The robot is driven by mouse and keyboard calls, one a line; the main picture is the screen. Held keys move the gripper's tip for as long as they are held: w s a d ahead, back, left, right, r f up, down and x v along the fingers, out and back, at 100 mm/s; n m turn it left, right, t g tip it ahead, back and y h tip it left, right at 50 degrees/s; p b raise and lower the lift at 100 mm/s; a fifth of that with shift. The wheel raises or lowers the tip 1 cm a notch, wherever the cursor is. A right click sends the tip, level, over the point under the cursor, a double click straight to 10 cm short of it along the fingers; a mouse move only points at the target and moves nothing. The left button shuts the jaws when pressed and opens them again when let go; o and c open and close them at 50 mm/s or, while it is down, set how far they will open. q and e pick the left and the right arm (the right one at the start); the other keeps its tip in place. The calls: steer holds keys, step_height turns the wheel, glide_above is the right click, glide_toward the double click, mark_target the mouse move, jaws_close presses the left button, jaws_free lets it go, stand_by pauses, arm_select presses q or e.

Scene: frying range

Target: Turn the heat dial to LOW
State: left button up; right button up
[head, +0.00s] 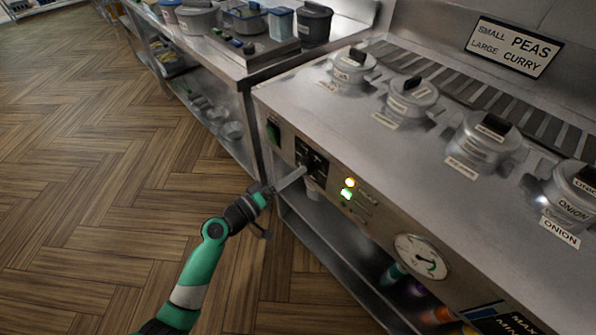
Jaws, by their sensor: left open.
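The heat dial (309,160) appears to be the dark control on the front panel of the steel range, left of the lit lamps. Its marks are too small to read, so I cannot tell its setting. My left gripper (294,178) comes up from the lower left and is open. Its light-coloured fingers reach to the dial and cover part of it. I cannot tell whether they touch it. My right gripper is not in view.
The front panel (376,222) also carries a green switch (273,132), an orange lamp (350,183), a green lamp (346,194) and a round gauge (420,257). Several labelled lidded pots stand on top. A shelf lies below. The wood floor (120,170) at left is clear.

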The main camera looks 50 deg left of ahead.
arm_select(q)
steer(key=s, duration=0.9)
steer(key=shift+s+a+p, duration=0.15)
steer(key=shift+a+p, duration=0.1)
steer(key=shift+p, duration=0.1)
steer(key=shift+d, duration=0.1)
